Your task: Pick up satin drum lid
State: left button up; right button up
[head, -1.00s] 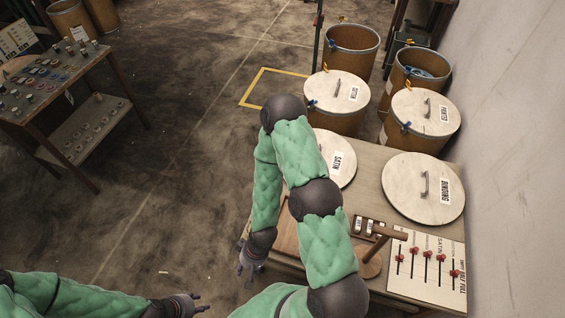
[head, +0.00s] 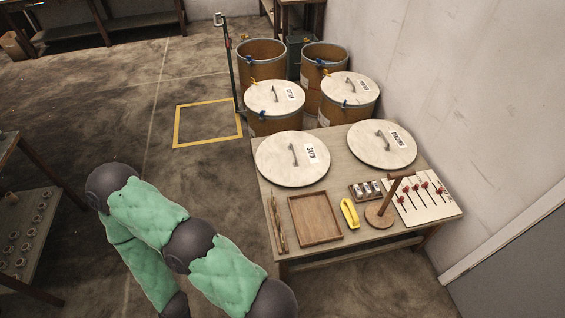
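The satin drum lid (head: 275,168) is a round pale disc with a grey bar handle and a white SATIN label. It lies flat on the back left of the wooden table (head: 252,147), handle up. No gripper is touching it.
The BINDING lid (head: 381,143) lies to the right. Two open drums (head: 262,84) (head: 308,92) stand behind two lidded drums (head: 262,123) (head: 334,112). A wooden tray (head: 315,218), yellow object (head: 349,213), wooden stand (head: 378,214) and slider board (head: 435,206) occupy the table front. A yellow floor outline (head: 207,102) is empty.

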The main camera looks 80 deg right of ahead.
aim_at(292, 159)
jog(key=i+l+z, duration=0.1)
jog(key=i+z, duration=0.65)
jog(key=z, duration=0.2)
jog(key=i+j+z, duration=0.1)
jog(key=i+z, duration=0.35)
jog(key=i+j+z, duration=0.25)
jog(key=z, duration=0.2)
jog(key=i+z, duration=0.15)
jog(key=z, duration=0.3)
jog(key=i+j+z, duration=0.1)
jog(key=z, duration=0.3)
jog(key=i+j+z, duration=0.15)
jog(key=z, duration=0.3)
jog(key=i+j+z, duration=0.15)
jog(key=z, duration=0.3)
jog(key=i+j+z, duration=0.15)
jog(key=z, duration=0.25)
jog(key=i+j+z, duration=0.2)
jog(key=z, duration=0.25)
jog(key=i+j+z, duration=0.15)
jog(key=j+z, duration=0.25)
jog(key=i+j+z, duration=0.15)
jog(key=j+z, duration=0.15)
jog(key=z, duration=0.15)
jog(key=j+z, duration=0.4)
